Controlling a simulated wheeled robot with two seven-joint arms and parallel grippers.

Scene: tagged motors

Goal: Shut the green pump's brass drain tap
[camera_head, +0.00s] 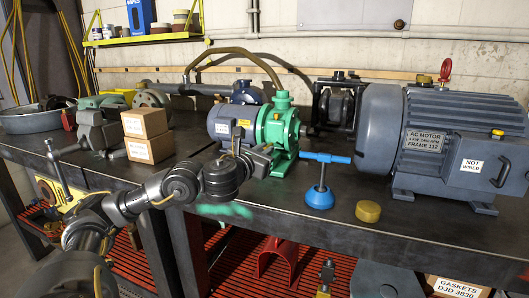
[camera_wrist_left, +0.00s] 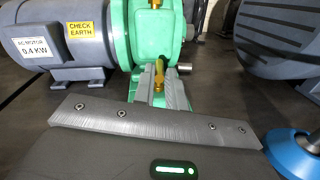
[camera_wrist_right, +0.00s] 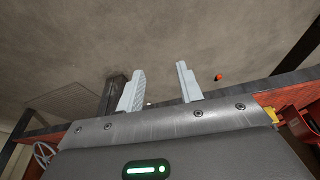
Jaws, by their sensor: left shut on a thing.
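The green pump (camera_head: 281,122) stands on the dark bench, joined to a small grey-blue motor (camera_head: 232,122). It also shows in the left wrist view (camera_wrist_left: 120,35). My left gripper (camera_head: 264,150) reaches the pump's low front side. In the left wrist view my left gripper (camera_wrist_left: 158,73) is shut on the brass drain tap (camera_wrist_left: 158,76), low on the pump. The fingers hide part of the tap, and it cannot be made out in the head view. My right gripper (camera_wrist_right: 161,76) is open and empty, away from the pump, and shows only in the right wrist view.
A blue T-handled tool (camera_head: 320,197) and a brass disc (camera_head: 368,211) stand right of the pump. A large grey motor (camera_head: 430,135) fills the bench's right. A hose (camera_head: 235,52) arches behind the pump.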

